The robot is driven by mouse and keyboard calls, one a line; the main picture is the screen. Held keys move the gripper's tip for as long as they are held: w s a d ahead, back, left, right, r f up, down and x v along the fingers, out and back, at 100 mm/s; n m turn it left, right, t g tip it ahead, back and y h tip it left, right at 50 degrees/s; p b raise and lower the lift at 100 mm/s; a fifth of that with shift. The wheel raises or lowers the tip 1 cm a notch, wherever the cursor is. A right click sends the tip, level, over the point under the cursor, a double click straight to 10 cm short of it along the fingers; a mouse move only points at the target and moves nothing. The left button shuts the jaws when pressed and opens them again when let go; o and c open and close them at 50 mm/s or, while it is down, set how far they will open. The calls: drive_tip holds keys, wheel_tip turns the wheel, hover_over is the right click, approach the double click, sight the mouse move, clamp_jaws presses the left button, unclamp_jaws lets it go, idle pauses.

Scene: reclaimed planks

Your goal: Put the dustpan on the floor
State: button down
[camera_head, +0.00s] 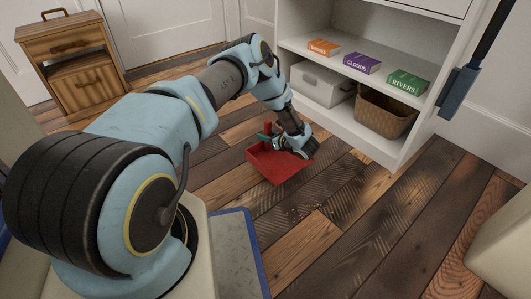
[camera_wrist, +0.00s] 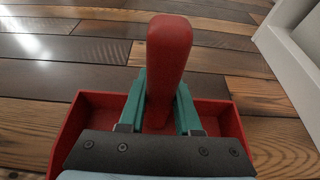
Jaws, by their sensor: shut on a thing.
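The red dustpan (camera_head: 279,165) is in the middle of the head view, low over the plank floor. I cannot tell whether it touches the floor. My gripper (camera_head: 272,138) is at its handle. In the wrist view the red handle (camera_wrist: 167,60) stands up between the two green fingers of my gripper (camera_wrist: 160,105), which are shut on it. The dustpan's red tray (camera_wrist: 95,105) shows on both sides of the fingers; its middle is hidden by my gripper. The plank floor (camera_head: 330,240) spreads around and below the dustpan.
A white shelf unit (camera_head: 400,148) stands behind and right, with several books, a pale grey box (camera_head: 322,84) and a wicker basket (camera_head: 384,110). A wooden cabinet (camera_head: 75,65) stands at the far left. A blue-grey thing (camera_head: 457,92) hangs at right.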

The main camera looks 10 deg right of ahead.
sight(265, 144)
drive_tip(key=shift+f+b, duration=1.2)
drive_tip(key=shift+f, duration=1.25)
drive_tip(key=shift+f, duration=0.25)
drive_tip(key=c, duration=0.6)
unclamp_jaws()
drive_tip(key=shift+r, duration=0.1)
drive_tip(key=shift+r, duration=0.2)
drive_tip(key=p+v, duration=0.5)
drive_tip(key=v, duration=0.7)
drive_tip(key=shift+p, duration=0.4)
